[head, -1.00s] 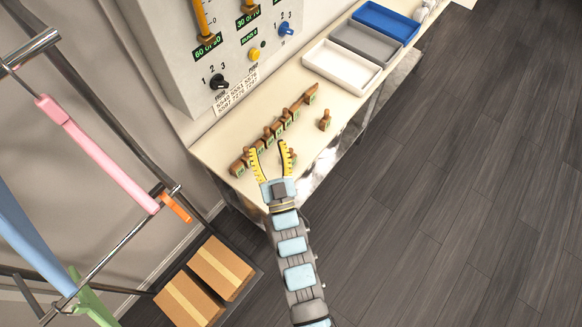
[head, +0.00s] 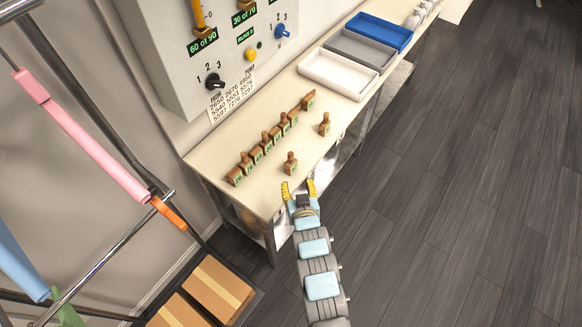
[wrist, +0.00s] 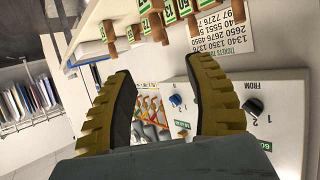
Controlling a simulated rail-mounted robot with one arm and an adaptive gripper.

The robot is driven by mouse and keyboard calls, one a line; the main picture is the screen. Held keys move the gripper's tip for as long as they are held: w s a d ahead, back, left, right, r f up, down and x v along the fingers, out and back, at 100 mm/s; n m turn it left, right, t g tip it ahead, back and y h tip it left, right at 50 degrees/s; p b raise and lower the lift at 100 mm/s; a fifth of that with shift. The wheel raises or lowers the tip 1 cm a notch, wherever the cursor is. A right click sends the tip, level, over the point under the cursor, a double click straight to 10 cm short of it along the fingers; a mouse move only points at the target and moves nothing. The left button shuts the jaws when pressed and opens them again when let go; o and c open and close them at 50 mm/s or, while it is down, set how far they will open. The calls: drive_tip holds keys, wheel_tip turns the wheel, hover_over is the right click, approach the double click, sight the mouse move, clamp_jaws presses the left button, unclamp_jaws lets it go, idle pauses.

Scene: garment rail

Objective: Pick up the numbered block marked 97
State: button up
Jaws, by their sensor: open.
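Several brown wooden numbered blocks with knob handles and green labels stand on the cream table. Most form a slanting row (head: 267,144) near the wall. One lone block (head: 291,164) stands near the table's front edge, and another lone block (head: 324,125) stands farther right. I cannot read which is marked 97. My gripper (head: 299,184) is open and empty, with its yellow fingers at the table's front edge, just short of the nearer lone block. The wrist view shows both fingers (wrist: 160,66) apart, with some blocks (wrist: 155,22) beyond them at the top.
White (head: 338,75), grey (head: 360,48) and blue (head: 379,32) trays line the table's far part. A control panel (head: 205,50) with knobs and a number sheet stands behind the row. A clothes rail (head: 110,242) and cardboard boxes (head: 218,287) are at left. The floor at right is clear.

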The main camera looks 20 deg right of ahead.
approach(291, 157)
drive_tip(key=x, duration=0.5)
drive_tip(key=shift+w+a+f+p, duration=0.1)
drive_tip(key=shift+a+f+p, duration=0.05)
drive_tip(key=shift+a+p, duration=0.15)
drive_tip(key=shift+d+x, duration=0.15)
drive_tip(key=shift+x, duration=1.4)
drive_tip(key=shift+d+x, duration=0.2)
drive_tip(key=shift+x, duration=1.35)
clamp_jaws()
